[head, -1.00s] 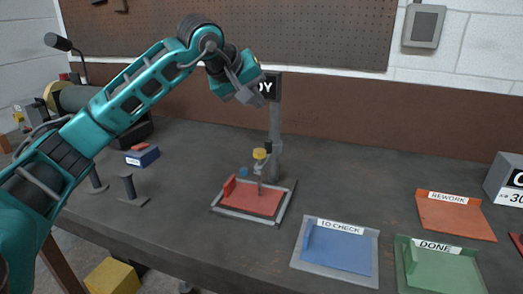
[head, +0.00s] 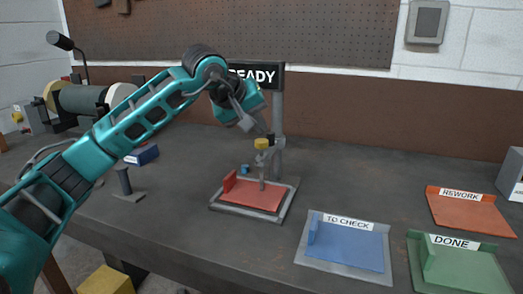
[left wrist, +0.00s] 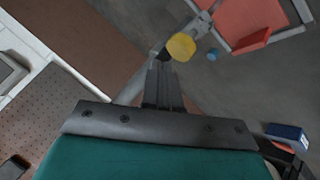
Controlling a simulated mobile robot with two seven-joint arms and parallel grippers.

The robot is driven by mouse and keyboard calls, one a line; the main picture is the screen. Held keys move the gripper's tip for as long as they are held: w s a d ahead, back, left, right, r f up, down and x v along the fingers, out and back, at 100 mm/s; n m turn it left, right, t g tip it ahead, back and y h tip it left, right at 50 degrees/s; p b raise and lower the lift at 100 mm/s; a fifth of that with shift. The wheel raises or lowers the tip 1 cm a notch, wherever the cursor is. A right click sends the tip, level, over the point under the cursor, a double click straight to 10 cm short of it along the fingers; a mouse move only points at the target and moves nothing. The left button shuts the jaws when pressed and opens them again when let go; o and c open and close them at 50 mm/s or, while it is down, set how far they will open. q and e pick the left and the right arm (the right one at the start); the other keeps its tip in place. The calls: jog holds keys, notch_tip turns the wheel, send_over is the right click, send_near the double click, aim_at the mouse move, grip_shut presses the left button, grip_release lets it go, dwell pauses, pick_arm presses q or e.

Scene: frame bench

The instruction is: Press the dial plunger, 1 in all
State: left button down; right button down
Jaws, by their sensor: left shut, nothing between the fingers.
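The dial plunger has a yellow cap (head: 262,143) on a grey stand, above a red plate (head: 252,195) in a grey frame. The yellow cap also shows in the left wrist view (left wrist: 181,46), just beyond the fingertips. My left gripper (head: 262,128) is shut and empty. It points down and is slightly above the yellow cap; whether it touches cannot be told. Its shut fingers show in the left wrist view (left wrist: 160,70). A black sign (head: 256,75) at the top of the stand reads "READY", partly hidden by my left arm. My right gripper is not in view.
A blue "TO CHECK" tray (head: 345,248), a green "DONE" tray (head: 460,268) and a red "REWORK" tray (head: 468,212) lie to the right. A blue box (head: 142,155), a dark post (head: 125,182) and a grinder (head: 85,100) stand left.

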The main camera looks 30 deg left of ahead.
aim_at(262, 140)
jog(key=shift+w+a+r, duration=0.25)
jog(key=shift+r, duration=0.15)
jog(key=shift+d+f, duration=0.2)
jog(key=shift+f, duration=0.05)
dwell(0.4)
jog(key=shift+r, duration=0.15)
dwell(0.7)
pick_arm(q)
jog(key=shift+f, duration=0.1)
jog(key=shift+f, duration=0.4)
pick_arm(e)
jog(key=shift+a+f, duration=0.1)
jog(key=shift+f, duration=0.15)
